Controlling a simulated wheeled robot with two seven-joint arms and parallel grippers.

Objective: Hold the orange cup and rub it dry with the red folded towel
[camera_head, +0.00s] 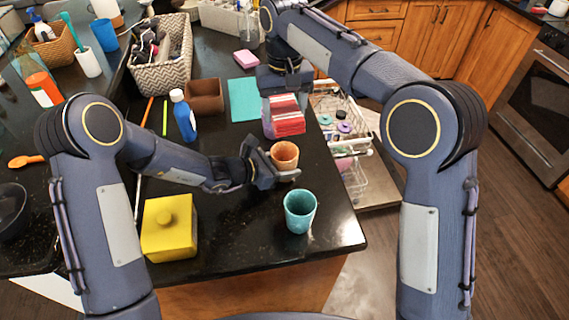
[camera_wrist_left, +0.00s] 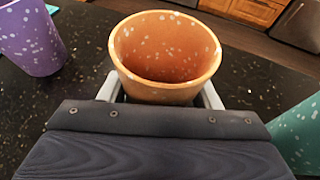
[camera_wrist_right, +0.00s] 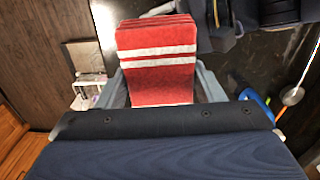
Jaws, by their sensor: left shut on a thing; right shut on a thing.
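The orange cup (camera_head: 284,153) is upright in my left gripper (camera_head: 270,170), close to the counter's right edge. In the left wrist view the orange cup (camera_wrist_left: 166,55) stands between the two fingers, open mouth up, with pale specks on its wall. My right gripper (camera_head: 284,92) is shut on the red folded towel (camera_head: 288,118), just beyond the cup in the head view. The right wrist view shows the towel (camera_wrist_right: 158,75) as a layered red stack with white stripes between the fingers. In the head view the towel and cup are near each other; contact cannot be told.
A teal cup (camera_head: 300,212) stands nearer me, by the counter's edge. A purple cup (camera_wrist_left: 32,38) shows in the left wrist view. A yellow box (camera_head: 169,228), blue bottle (camera_head: 183,115) and brown box (camera_head: 205,96) stand to the left. A wire rack (camera_head: 350,165) lies right.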

